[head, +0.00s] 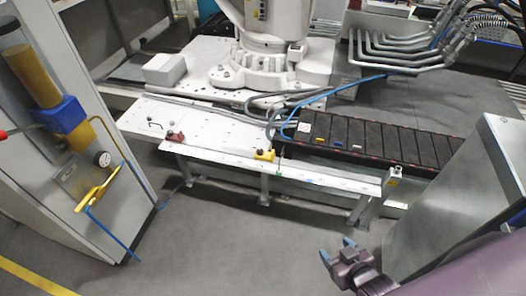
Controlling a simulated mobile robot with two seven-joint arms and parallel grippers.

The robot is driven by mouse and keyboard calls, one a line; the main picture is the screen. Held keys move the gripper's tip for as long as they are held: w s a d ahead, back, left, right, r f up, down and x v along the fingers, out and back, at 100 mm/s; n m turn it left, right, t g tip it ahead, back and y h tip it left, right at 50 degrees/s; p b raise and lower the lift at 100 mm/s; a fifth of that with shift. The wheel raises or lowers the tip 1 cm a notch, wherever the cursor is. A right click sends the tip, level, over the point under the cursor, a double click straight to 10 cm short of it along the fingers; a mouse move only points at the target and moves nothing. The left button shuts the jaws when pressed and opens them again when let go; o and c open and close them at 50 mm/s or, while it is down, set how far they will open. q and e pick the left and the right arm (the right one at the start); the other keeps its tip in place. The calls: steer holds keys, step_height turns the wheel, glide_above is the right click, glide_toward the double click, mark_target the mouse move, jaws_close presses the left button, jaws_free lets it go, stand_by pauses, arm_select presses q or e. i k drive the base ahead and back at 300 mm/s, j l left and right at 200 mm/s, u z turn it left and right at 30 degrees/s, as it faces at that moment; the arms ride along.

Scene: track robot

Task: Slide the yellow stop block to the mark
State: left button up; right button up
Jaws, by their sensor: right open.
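The small yellow stop block (264,155) sits on the white track table (215,152), near its front strip and close to the left end of the black track. A thin green mark or line seems to show just right of it, and a small bluish spot lies on the front strip further right; I cannot tell which is the mark. My right gripper (337,250), with blue fingertips, is open and empty. It is at the bottom right, in front of the table and well apart from the block. My left gripper is not in view.
A red-brown part (175,137) sits left on the table. The black segmented track (370,138) runs right, with a blue cable at its left end. A grey metal cabinet (445,190) stands at the right. The floor (215,245) between is clear.

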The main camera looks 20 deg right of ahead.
mark_target(267, 156)
steer(key=i+j+z, duration=0.3)
steer(key=i, duration=0.2)
steer(key=i+j+z, duration=0.3)
steer(key=i+j, duration=0.1)
steer(key=i, duration=0.1)
